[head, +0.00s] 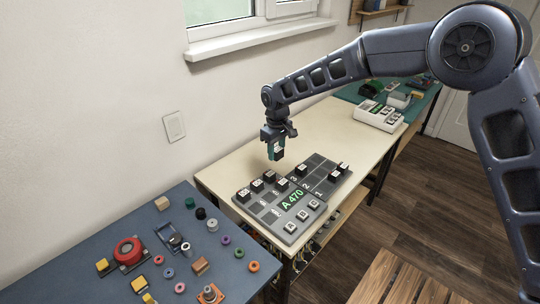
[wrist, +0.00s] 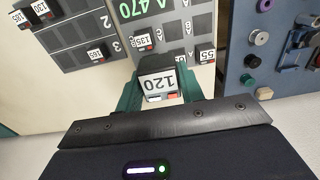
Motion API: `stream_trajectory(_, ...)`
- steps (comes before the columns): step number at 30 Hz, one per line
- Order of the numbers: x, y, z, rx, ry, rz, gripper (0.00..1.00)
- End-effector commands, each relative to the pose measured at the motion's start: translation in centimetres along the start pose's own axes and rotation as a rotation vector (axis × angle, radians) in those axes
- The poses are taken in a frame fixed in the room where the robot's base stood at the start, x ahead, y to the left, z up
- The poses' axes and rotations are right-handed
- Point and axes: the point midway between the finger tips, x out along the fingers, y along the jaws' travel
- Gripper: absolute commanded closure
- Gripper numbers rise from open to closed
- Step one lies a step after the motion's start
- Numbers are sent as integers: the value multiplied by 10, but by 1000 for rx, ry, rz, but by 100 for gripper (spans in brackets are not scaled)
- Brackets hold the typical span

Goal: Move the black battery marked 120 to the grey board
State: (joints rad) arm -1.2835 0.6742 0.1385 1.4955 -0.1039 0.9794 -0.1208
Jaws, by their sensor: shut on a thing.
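The black battery marked 120 (wrist: 158,84) has a white label and is held between the green fingers of my gripper (wrist: 157,92). In the head view my gripper (head: 277,150) points down over the back edge of the grey board, with the battery (head: 277,149) above the table and apart from the board. The grey board (head: 318,164) lies on the cream table, with a green A 470 display, numbered rows and dark slots, several of them empty. It also shows in the wrist view (wrist: 73,36). Several other black batteries with white labels sit on it, among them one marked 130 (wrist: 40,8).
A blue table (head: 75,245) at front left bears loose coloured rings, blocks and a red round part (head: 128,250). A pale device (head: 378,117) stands at the far end of the cream table (head: 335,120). The wall is close behind; the table between board and device is clear.

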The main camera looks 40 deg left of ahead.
Motion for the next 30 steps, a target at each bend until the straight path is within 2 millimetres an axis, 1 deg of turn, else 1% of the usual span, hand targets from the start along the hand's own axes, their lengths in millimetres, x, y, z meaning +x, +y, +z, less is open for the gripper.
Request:
stream_trajectory(1,7,18,2,6,-1,0,87)
stream_trajectory(6,33,81,9,7,-2,0,87)
stream_trajectory(8,42,102,13,6,-1,0,87)
stream_trajectory(9,48,117,17,7,-1,0,87)
stream_trajectory(12,63,152,26,6,-2,0,87)
stream_trajectory(15,77,185,36,5,-1,0,87)
stream_trajectory(18,87,210,45,4,0,0,87)
stream_trajectory(21,96,229,52,2,0,0,87)
stream_trajectory(24,101,240,56,2,1,0,87)
stream_trajectory(30,108,246,59,0,1,0,87)
